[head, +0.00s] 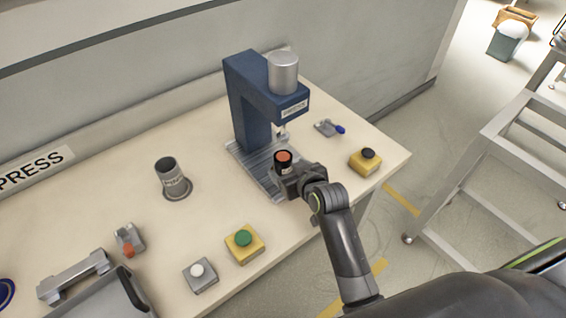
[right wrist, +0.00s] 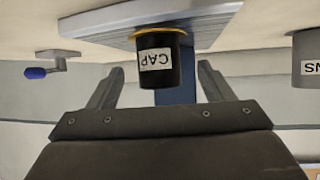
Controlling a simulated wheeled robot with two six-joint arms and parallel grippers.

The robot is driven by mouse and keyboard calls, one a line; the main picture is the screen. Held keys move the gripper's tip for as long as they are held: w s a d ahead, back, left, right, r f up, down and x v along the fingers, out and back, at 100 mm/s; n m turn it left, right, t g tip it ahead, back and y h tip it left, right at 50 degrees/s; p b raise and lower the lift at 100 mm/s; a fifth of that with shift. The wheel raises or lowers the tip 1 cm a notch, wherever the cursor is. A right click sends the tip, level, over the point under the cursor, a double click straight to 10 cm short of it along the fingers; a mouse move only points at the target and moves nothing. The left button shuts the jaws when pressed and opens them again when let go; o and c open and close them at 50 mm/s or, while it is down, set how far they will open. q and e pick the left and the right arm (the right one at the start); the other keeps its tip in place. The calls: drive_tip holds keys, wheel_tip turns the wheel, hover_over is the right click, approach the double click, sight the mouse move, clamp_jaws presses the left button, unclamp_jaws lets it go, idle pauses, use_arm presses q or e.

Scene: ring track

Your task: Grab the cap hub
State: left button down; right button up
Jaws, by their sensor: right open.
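The cap hub (head: 283,168) is a black cylinder with an orange top and a white label. It stands upright on the grey base plate (head: 262,182) of the blue press. In the right wrist view the cap hub (right wrist: 164,70) shows its "CAP" label, upside down. My right gripper (head: 287,174) is at the near side of it. In the right wrist view the open fingers (right wrist: 157,80) lie on either side of the hub, with gaps to both. Whether they reach fully around it is unclear. My left gripper is out of view.
The blue press (head: 250,90) rises just behind the hub. A grey labelled cylinder (head: 170,172) stands to the left. Yellow button boxes (head: 244,252) (head: 365,168), a grey button box (head: 200,284) and a blue-handled clamp (head: 327,128) sit around.

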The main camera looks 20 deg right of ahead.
sight(286, 166)
drive_tip(key=shift+p+x, duration=0.35)
drive_tip(key=shift+x, duration=2.25)
drive_tip(key=shift+r, duration=0.1)
drive_tip(key=c, duration=1.3)
drive_tip(key=shift+o, duration=0.2)
drive_tip(key=shift+w, duration=0.1)
